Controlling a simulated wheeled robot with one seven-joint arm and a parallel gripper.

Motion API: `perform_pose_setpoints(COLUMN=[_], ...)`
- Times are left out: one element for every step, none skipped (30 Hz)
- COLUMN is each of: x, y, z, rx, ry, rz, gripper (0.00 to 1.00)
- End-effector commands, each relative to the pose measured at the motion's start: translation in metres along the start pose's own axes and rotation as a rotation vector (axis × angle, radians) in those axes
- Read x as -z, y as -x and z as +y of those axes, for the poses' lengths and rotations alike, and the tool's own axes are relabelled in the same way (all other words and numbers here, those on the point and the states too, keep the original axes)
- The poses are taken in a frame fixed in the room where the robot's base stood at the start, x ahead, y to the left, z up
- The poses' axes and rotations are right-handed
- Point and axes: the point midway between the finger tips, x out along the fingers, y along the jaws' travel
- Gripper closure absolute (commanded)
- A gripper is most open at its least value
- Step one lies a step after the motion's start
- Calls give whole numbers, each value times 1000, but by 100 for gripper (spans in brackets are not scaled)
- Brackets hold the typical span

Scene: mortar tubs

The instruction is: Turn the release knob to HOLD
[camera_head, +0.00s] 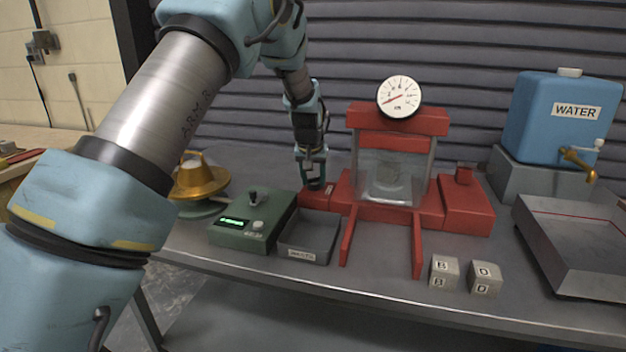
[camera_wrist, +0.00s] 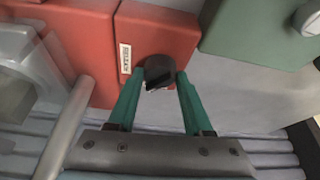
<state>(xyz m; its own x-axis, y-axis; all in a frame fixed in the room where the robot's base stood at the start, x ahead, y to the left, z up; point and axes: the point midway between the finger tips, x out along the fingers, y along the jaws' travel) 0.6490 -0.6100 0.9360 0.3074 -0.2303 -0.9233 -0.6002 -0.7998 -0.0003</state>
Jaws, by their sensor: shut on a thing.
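The release knob (camera_wrist: 159,72) is a small black knob on a red block of the press, beside a white label (camera_wrist: 125,58) too small to read. My gripper (camera_wrist: 160,80) has its green fingers on either side of the knob and is shut on it. In the head view my gripper (camera_head: 313,183) points down at the left part of the red press (camera_head: 397,210), and it hides the knob there. I cannot tell which setting the knob points to.
A green control box (camera_head: 240,232) and a grey tray (camera_head: 308,237) stand close to my gripper. A brass-coloured bowl device (camera_head: 198,180) is at the left. Two marked cubes (camera_head: 444,272) sit in front of the press. A blue water tank (camera_head: 560,105) and metal pan (camera_head: 572,262) are at the right.

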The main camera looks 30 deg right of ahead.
Motion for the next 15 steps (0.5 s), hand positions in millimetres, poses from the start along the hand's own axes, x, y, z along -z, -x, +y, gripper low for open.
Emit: perform_pose_setpoints(x=[0,0,0,0,0,0,1,0,0,0,1,1,1,1,1], y=[0,0,0,0,0,0,0,0,0,0,0,0,0,0,0], z=[2,3,3,3,3,4,3,4,3,4,4,4,4,4,4], rx=[18,29,43,54,65,79,91,101,116,125,135,148,158,166,178], ry=[34,60,96,122,148,183,209,235,269,293,317,348,371,393,422], rz=[0,0,-1,-1,-1,0,1,0,-1,-1,0,0,0,0,-1], gripper=[100,100,100,100,100,100,100,100,100,100,100,100,100,100,100])
